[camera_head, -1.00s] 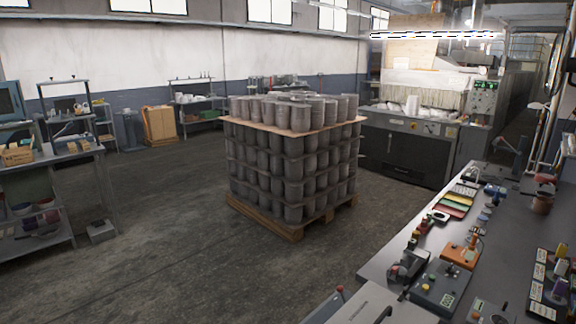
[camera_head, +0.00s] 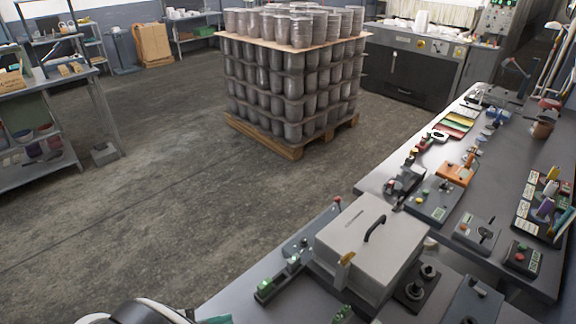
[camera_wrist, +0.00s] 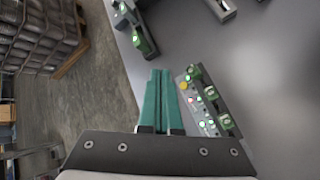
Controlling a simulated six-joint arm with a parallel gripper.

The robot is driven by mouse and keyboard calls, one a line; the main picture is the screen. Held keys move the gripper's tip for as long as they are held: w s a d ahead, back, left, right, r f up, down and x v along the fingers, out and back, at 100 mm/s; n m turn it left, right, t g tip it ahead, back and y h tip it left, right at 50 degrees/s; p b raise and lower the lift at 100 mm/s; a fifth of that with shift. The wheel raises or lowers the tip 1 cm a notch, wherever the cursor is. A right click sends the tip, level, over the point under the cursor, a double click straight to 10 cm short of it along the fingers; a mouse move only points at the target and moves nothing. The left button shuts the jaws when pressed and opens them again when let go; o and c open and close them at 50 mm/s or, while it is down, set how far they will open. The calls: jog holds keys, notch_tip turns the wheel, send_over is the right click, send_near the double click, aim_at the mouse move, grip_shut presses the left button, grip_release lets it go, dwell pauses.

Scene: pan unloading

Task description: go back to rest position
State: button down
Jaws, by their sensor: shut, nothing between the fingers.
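My gripper (camera_wrist: 160,73) shows in the wrist view with its two teal fingers side by side and nothing visible between them. It is over the bench edge, next to a small panel (camera_wrist: 208,105) with green switches and coloured buttons.
A grey bench (camera_head: 386,182) runs along the right with switch panels, an orange device (camera_head: 455,174) and a white lidded box (camera_head: 350,240) with a black handle. Layered grey cylinders (camera_head: 290,85) stand on a wooden pallet (camera_head: 290,150). The floor between is clear.

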jog(key=s+d+r+m+g, duration=0.2)
jog(key=d+r+m+g, duration=0.15)
jog(key=d+m, duration=0.4)
jog(key=s+d+r+m+g, duration=0.3)
jog(key=d+r+m, duration=0.15)
jog(key=d, duration=0.55)
jog(key=s+d+r+m+g+y, duration=0.1)
jog(key=s+d+r+m+y, duration=0.1)
jog(key=s+m+y, duration=0.5)
jog(key=s+m, duration=0.3)
jog(key=m, duration=0.1)
jog(key=shift+d+r+m, duration=0.15)
jog(key=shift+r+m, duration=0.15)
jog(key=shift+m, duration=0.1)
jog(key=shift+s, duration=0.1)
